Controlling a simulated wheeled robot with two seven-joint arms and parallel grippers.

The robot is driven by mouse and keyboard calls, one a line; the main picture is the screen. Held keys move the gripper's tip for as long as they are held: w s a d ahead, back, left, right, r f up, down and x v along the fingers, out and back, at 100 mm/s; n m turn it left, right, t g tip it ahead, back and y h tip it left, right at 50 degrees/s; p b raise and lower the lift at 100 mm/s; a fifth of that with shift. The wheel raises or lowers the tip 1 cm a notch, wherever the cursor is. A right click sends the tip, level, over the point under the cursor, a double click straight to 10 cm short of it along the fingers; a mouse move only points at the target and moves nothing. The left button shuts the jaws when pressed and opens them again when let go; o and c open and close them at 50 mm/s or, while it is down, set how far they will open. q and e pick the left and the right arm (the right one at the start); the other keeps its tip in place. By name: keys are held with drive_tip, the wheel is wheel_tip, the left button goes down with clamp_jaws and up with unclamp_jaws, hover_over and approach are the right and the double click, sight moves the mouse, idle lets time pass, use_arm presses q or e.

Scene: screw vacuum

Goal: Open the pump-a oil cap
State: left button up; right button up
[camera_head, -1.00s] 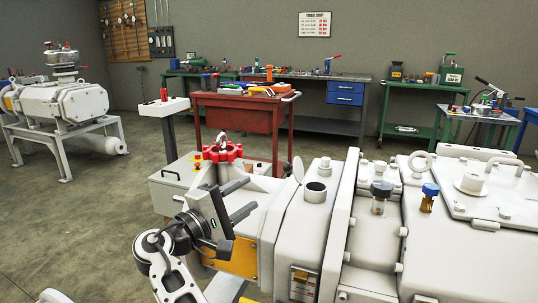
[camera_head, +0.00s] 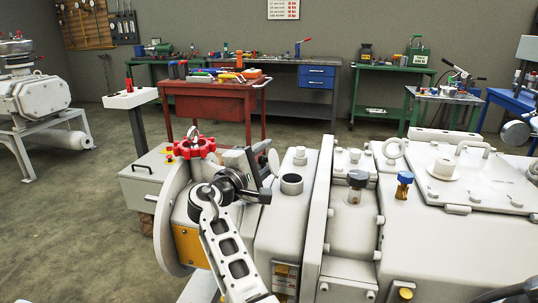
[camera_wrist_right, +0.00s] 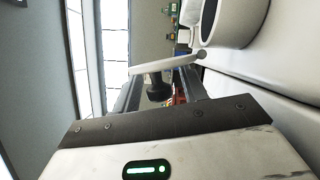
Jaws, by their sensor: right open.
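The white pump (camera_head: 312,215) fills the lower right of the head view. Its short round filler neck (camera_head: 291,184) stands open at the top. A thin pale hinged cap (camera_head: 273,161) stands tilted up at the left of the neck. My right gripper (camera_head: 262,180) is open, its dark fingers just left of the cap. In the right wrist view, the open fingers (camera_wrist_right: 158,82) point towards the cap, seen nearly edge-on (camera_wrist_right: 165,64) across their tips, with the neck (camera_wrist_right: 232,22) beside it. I cannot tell whether they touch it. My left gripper is out of view.
A red valve handwheel (camera_head: 194,148) stands left of the gripper. A dark-capped fitting (camera_head: 357,180) and a blue-capped brass fitting (camera_head: 404,184) rise from the pump farther right. A red tool cart (camera_head: 205,101) stands behind. Open floor lies at the left.

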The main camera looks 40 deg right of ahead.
drive_tip(key=shift+d, duration=0.15)
drive_tip(key=shift+c, duration=0.3)
clamp_jaws()
drive_tip(key=shift+s+d+r+m+g+y, duration=0.15)
drive_tip(key=shift+r+m+y, duration=0.1)
drive_tip(key=shift+m, duration=0.45)
drive_tip(key=shift+s+d+r+m+g+y, duration=0.15)
drive_tip(key=shift+m+y, duration=0.1)
drive_tip(key=shift+m, duration=0.45)
drive_tip(key=shift+o, duration=0.3)
unclamp_jaws()
drive_tip(key=shift+a, duration=0.1)
drive_tip(key=v, duration=1.5)
drive_tip(key=shift+a, duration=0.35)
